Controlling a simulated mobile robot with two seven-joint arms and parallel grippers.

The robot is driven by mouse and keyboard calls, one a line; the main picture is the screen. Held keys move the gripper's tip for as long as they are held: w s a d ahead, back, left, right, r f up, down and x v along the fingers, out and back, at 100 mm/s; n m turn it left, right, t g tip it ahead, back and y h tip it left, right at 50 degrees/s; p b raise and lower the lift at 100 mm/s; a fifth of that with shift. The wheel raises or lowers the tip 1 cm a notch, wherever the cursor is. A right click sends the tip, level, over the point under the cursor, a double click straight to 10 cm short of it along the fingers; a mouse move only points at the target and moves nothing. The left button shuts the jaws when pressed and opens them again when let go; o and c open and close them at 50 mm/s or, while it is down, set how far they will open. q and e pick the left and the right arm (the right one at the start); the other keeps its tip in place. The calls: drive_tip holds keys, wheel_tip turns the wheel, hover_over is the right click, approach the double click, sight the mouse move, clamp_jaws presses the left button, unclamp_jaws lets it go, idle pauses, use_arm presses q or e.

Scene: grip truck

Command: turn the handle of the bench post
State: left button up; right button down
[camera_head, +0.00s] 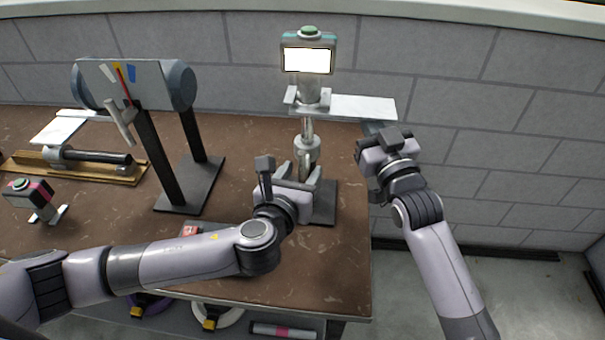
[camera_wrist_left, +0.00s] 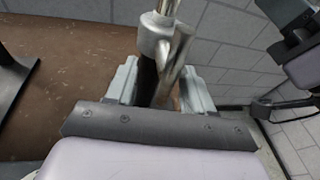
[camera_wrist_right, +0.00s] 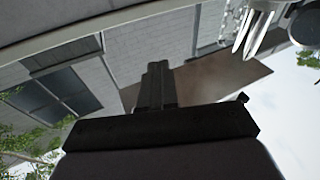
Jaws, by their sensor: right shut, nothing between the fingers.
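The bench post (camera_head: 307,130) is a silver upright on a dark base at the bench's right end, with a screen box on top. Its handle (camera_wrist_left: 173,72) is a silver bar slanting down from a round hub in the left wrist view. My left gripper (camera_head: 302,172) is at the post's lower part. In the left wrist view, its fingers (camera_wrist_left: 160,85) are apart, one on each side of the post and handle, with gaps visible. My right gripper (camera_wrist_right: 155,85) is shut and empty. In the head view it is right of the post, its fingertips mostly hidden.
A stand with a grey panel and coloured marks (camera_head: 125,80) is left of the post. A wooden-based device (camera_head: 75,165) and a small button box (camera_head: 30,195) lie further left. A pale plate (camera_head: 350,107) extends right from the post. The wall is close behind.

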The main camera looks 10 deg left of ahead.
use_arm(q)
drive_tip(key=shift+d, duration=0.15)
use_arm(e)
drive_tip(key=shift+r, duration=0.2)
use_arm(q)
drive_tip(key=shift+s+r, duration=0.15)
drive_tip(key=shift+s, duration=0.35)
drive_tip(key=v, duration=1.1)
drive_tip(key=shift+a, duration=0.2)
